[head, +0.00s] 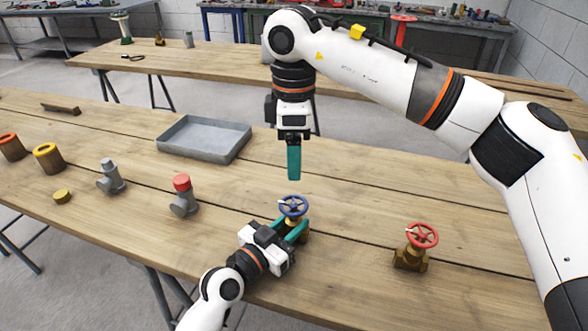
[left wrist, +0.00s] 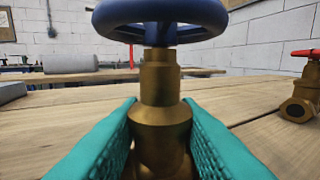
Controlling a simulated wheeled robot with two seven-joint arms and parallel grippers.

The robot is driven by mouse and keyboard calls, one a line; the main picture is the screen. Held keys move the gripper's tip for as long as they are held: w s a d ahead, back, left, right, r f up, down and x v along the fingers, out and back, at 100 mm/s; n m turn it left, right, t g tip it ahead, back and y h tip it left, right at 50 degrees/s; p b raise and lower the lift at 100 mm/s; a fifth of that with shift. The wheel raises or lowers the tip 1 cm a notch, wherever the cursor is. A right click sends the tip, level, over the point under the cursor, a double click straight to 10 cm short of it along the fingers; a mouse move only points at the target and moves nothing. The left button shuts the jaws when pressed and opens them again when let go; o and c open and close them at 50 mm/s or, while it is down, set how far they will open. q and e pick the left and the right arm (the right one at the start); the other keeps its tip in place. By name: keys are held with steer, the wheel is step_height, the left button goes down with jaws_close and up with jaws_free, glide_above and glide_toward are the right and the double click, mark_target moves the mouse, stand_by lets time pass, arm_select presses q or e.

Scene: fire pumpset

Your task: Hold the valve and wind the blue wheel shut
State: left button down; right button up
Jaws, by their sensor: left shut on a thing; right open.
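A brass valve with a blue wheel (head: 293,206) stands upright near the front edge of the wooden table. In the left wrist view the blue wheel (left wrist: 160,14) sits on top of the brass valve body (left wrist: 160,110). My left gripper (head: 295,231) is shut on the valve body below the wheel, a teal finger on each side. My right gripper (head: 293,163) hangs pointing down above the table, behind and above the blue wheel, apart from it. It holds nothing; its fingers overlap in the head view. The lower part of the valve is mostly hidden by my left gripper.
A brass valve with a red wheel (head: 421,237) stands to the right. A grey tray (head: 205,140) lies behind at left. A red-capped fitting (head: 183,196), a grey fitting (head: 110,177) and a yellow-ringed cylinder (head: 48,158) stand left. Table between the two valves is clear.

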steer(key=shift+r, duration=0.55)
arm_select(q)
steer(key=c, duration=1)
jaws_free()
